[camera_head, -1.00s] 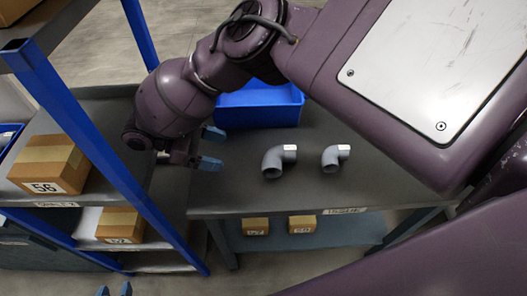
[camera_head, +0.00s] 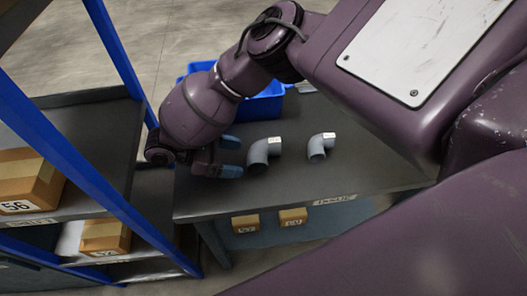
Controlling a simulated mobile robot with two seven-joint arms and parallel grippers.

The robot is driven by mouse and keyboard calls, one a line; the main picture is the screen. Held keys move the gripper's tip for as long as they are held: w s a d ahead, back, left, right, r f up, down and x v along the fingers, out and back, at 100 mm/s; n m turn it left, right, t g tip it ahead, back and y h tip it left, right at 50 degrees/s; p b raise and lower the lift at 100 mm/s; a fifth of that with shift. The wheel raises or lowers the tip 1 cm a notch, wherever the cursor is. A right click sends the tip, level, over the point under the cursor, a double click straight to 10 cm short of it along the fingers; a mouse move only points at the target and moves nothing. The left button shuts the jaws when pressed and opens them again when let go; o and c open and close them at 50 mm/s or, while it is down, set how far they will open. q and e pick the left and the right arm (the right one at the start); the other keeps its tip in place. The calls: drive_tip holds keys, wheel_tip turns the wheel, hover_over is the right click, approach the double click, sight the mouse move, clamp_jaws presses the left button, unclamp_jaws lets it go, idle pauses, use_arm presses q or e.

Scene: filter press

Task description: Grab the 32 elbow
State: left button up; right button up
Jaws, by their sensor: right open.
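Two grey pipe elbows with white labels lie on the dark table (camera_head: 300,186). The larger elbow (camera_head: 259,155) is on the left, the smaller elbow (camera_head: 319,147) on the right. The label print is too small to read, so I cannot tell which is the 32. My right gripper (camera_head: 230,156) is open and empty, with its blue fingertips just left of the larger elbow and pointing toward it. No contact shows. The smaller elbow is farther right, clear of the gripper. My left gripper is out of view.
A blue bin (camera_head: 262,106) stands at the table's back, partly behind my right arm. A blue-posted shelf with a box marked 56 (camera_head: 28,183) is at left. Small boxes (camera_head: 246,223) sit on the lower shelf under the table. The table's right part is clear.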

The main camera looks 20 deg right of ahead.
sight(264, 153)
drive_tip(key=shift+x, duration=1.25)
drive_tip(key=shift+c, duration=0.3)
drive_tip(key=c, duration=1.2)
drive_tip(key=shift+c, duration=0.2)
